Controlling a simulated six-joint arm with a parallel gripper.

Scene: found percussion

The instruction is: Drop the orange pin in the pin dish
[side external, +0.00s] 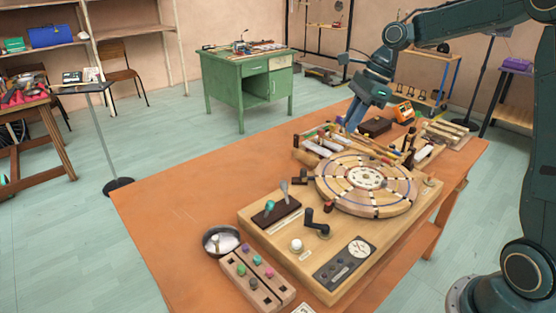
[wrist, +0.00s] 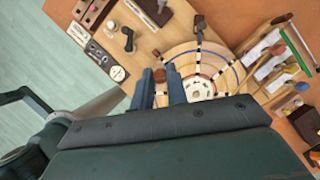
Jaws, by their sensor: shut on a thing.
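My gripper (side external: 350,126) hangs beyond the wooden wheel in the side external view, above the far part of the orange bench. In the wrist view my two blue fingers (wrist: 161,78) are a small gap apart, shut on a small brownish-orange thing, which appears to be the orange pin (wrist: 160,75); its shape is mostly unclear. The pin is hidden in the side external view. The pin dish (side external: 221,240), a round dark bowl with a pale inside, sits at the bench's near left, far from my gripper. It is not seen in the wrist view.
A wooden pin block (side external: 270,297) with several coloured pins stands beside the dish. The machine with its wheel (side external: 365,184), crank (side external: 317,221) and levers lies between my gripper and the dish. A tool tray (side external: 318,152) is behind. The bench's left part is clear.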

